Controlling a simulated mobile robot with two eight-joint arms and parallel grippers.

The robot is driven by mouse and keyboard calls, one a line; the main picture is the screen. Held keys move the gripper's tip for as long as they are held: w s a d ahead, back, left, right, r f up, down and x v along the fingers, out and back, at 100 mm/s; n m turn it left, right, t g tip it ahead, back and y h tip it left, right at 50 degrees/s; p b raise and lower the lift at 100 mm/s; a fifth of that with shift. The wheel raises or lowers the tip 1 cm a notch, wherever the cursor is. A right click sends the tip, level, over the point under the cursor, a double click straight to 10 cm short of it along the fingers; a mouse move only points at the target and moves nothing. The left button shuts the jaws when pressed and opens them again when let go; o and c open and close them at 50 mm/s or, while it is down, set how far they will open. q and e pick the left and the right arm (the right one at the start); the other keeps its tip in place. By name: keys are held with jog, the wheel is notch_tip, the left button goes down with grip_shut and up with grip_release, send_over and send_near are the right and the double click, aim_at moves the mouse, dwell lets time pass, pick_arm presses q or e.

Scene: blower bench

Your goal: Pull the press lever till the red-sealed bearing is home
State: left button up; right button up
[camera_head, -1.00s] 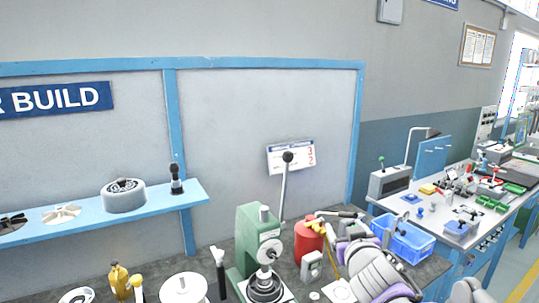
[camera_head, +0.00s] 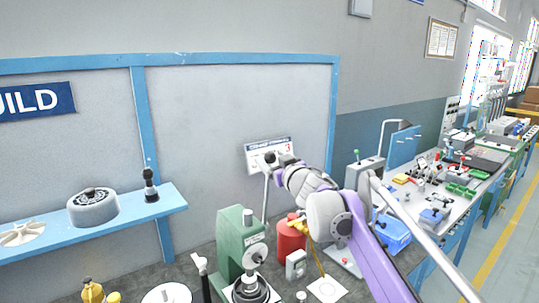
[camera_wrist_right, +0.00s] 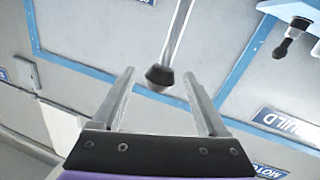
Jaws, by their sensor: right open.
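The green press (camera_head: 241,246) stands on the bench. Its lever (camera_head: 266,198) rises upright with a dark knob at the top. My right gripper (camera_head: 272,160) is open at the knob in the head view. In the right wrist view the lever's black knob (camera_wrist_right: 160,78) lies between the two open fingers of the right gripper (camera_wrist_right: 165,88), with gaps on both sides. A dark round part (camera_head: 250,290) sits at the press base. I cannot make out a red seal there. My left gripper is not in view.
A red can (camera_head: 291,238) and a small grey box (camera_head: 296,264) stand right of the press. A blue shelf (camera_head: 130,220) with a motor housing (camera_head: 93,206) is at the left.

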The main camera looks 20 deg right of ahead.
jog(key=shift+w+a, duration=0.15)
jog(key=shift+w, duration=0.55)
grip_shut()
dwell(1.0)
